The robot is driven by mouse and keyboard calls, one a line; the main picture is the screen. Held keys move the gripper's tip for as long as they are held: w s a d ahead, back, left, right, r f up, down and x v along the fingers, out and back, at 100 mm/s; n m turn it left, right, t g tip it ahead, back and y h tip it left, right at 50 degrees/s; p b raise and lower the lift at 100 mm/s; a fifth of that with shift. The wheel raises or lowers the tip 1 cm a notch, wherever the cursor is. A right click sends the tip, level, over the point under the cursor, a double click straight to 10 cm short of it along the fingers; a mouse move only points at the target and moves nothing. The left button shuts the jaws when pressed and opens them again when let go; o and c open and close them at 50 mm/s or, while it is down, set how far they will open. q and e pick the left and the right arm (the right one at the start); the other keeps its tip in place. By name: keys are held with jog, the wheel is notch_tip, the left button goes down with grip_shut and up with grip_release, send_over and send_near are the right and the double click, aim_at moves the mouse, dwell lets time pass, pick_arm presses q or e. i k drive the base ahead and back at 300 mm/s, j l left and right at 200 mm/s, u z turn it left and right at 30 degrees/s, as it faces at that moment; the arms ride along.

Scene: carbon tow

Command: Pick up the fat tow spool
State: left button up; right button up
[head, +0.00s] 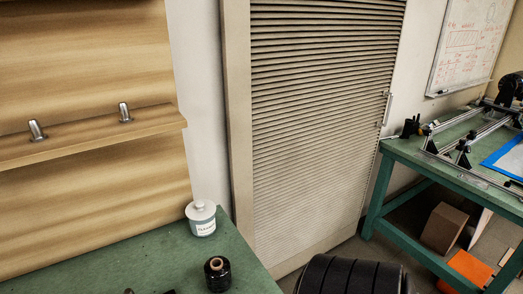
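A black spool (217,274) stands upright on the green tabletop (150,268), near its right edge at the bottom of the head view. It has a tan core showing at its top. It is the only spool I can clearly see, so I cannot compare its thickness with others. Neither of my grippers can be made out in the head view. Small dark shapes are cut off at the bottom edge left of the spool, and I cannot tell what they are.
A white lidded jar (201,218) stands behind the spool. A wooden rack (85,135) with two metal pegs (125,112) rises at the left. A dark ribbed rounded object (350,275) is at bottom centre. A green workbench (440,170) with a rail machine stands at right.

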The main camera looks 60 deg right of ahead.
aim_at(217, 269)
jog(key=z, duration=1.55)
